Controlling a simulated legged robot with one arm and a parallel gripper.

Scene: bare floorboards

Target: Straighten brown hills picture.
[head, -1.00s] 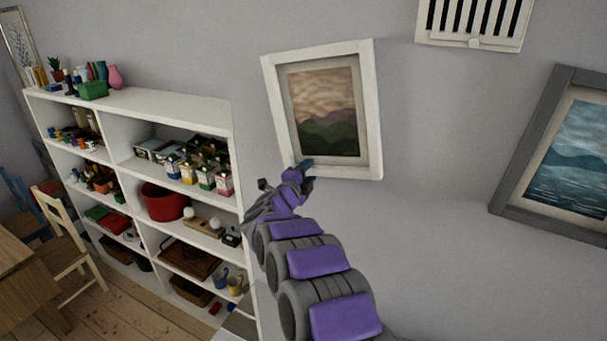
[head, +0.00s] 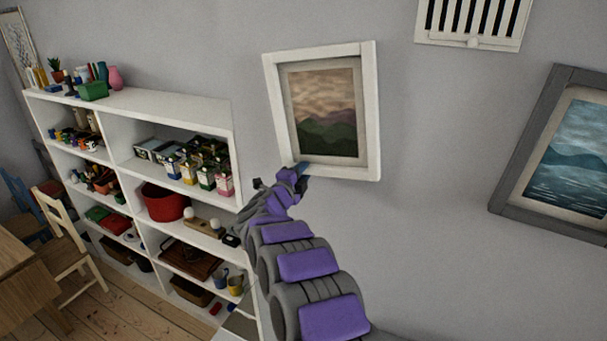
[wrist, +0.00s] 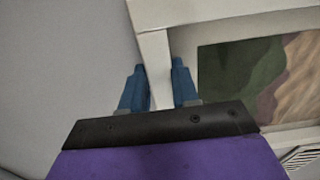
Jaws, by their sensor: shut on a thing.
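My gripper (head: 300,170) is at the frame's lower left corner. In the wrist view my blue fingers (wrist: 160,88) stand on either side of a white frame bar (wrist: 155,60), shut on it. Part of the green and brown painting (wrist: 245,75) shows beside them. The lower left corner is partly hidden by my gripper in the head view.
A blue seascape in a grey frame (head: 508,190) hangs to the right, tilted. A white vent (head: 470,42) is above. A full white shelf unit (head: 180,105) stands at left, close to my arm. The wall below the picture is bare.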

